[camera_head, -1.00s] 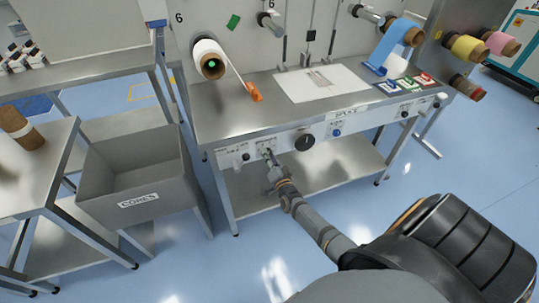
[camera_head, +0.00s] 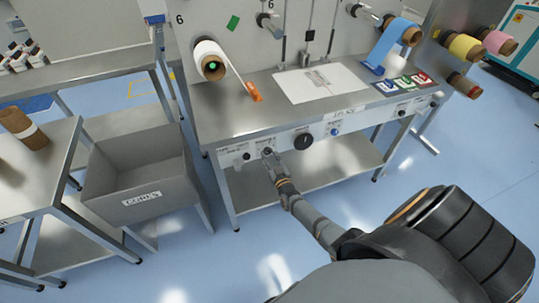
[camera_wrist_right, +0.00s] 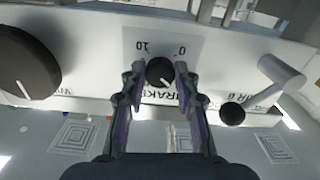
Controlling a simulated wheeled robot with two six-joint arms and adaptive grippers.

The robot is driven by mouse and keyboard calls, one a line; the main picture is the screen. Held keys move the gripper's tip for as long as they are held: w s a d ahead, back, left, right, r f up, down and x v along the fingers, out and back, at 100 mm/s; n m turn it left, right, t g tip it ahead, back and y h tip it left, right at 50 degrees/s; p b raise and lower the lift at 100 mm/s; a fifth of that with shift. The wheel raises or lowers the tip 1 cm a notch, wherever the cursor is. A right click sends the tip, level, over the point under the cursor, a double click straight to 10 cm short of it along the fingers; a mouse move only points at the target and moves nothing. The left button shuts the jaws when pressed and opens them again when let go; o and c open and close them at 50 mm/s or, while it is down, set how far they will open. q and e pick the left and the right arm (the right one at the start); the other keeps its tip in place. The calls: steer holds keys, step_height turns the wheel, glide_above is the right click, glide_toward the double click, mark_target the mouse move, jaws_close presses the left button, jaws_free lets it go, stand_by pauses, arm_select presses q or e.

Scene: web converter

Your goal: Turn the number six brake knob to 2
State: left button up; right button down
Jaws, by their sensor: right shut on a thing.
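The brake knob (camera_wrist_right: 160,72) is a small round black knob on the white front panel, between the marks 10 and 0. A pale pointer line on it slants toward the lower right in the right wrist view. The word BRAKE below it is partly covered. My right gripper (camera_head: 269,155) is at the panel in the head view. In the right wrist view its two fingers are closed on the knob's sides. The fingers hide most of the knob in the head view. My left gripper is not in view.
A large black knob (camera_head: 303,141) sits beside the brake knob, also on the wrist view's left (camera_wrist_right: 25,65). A small crank handle (camera_wrist_right: 278,78) sticks out on the other side. A grey bin (camera_head: 110,190) stands left of the bench. The floor in front is open.

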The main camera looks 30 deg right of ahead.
steer(key=n+p, duration=0.1)
steer(key=n, duration=0.4)
steer(key=shift+f+n, duration=0.1)
steer(key=shift+n, duration=0.2)
steer(key=shift+s, duration=0.1)
stand_by(0.4)
steer(key=c, duration=1)
jaws_free()
steer(key=v, duration=1.2)
